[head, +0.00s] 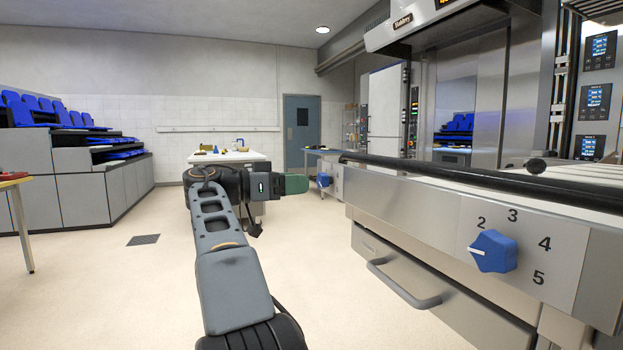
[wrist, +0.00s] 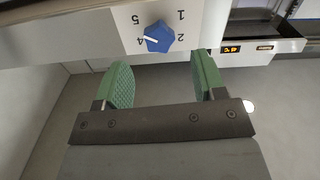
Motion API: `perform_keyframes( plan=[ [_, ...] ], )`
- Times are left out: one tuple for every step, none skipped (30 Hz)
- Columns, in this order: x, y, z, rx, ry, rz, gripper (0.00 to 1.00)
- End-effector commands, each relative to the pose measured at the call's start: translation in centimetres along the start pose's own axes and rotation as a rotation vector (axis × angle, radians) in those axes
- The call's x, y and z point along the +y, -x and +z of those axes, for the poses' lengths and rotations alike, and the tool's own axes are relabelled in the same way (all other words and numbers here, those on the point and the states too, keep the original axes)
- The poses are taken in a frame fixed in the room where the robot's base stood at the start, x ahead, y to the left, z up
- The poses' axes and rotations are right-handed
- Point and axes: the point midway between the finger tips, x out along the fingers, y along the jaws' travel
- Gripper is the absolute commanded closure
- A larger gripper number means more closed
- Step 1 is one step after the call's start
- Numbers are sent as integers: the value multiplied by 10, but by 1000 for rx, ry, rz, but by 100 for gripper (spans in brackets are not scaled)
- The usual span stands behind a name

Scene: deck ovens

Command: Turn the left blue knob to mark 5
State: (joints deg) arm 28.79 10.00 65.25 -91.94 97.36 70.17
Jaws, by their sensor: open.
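In the wrist view a blue knob (wrist: 158,37) sits on a pale panel, upside down in the picture. Its white line points toward mark 4; marks 5, 1 and 2 also show. My gripper (wrist: 163,66) is open, its green fingers apart and empty, with the knob ahead of the gap and not between them. In the head view my gripper (head: 294,184) is seen side on. A small blue knob (head: 324,180) shows just right of it. A larger blue knob (head: 494,251) is on the near right panel, its line pointing left, below mark 2.
A drawer handle (head: 404,287) juts from the steel unit at right, under a black rail (head: 480,180). A white table (head: 230,157) stands behind my arm. Blue seats (head: 50,112) are at left. The floor between is open.

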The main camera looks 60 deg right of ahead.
Motion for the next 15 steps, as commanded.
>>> perform_keyframes(
  plan=[
    [-1, 12, -3, 0, 2, -5, 36],
    [-1, 18, -3, 0, 2, -5, 36],
    [-1, 27, -2, 0, 3, -5, 36],
    [-1, 32, -2, 0, 3, -4, 36],
    [-1, 38, -2, 0, 3, -4, 36],
    [-1, 45, -2, 0, 3, -3, 36],
    [-1, 50, -2, 0, 3, -3, 36],
    [-1, 54, -2, 1, 2, -3, 36],
    [0, 60, -2, 1, 1, -2, 36],
    [0, 64, -2, 1, 1, -2, 36],
    [0, 68, -2, 1, 1, -2, 36],
    [0, 72, -1, 0, 1, -1, 36],
    [0, 75, -1, 0, 1, -1, 36],
    [0, 77, -1, 0, 1, -1, 36],
    [0, 79, -1, 0, 2, -1, 36]
  ],
)
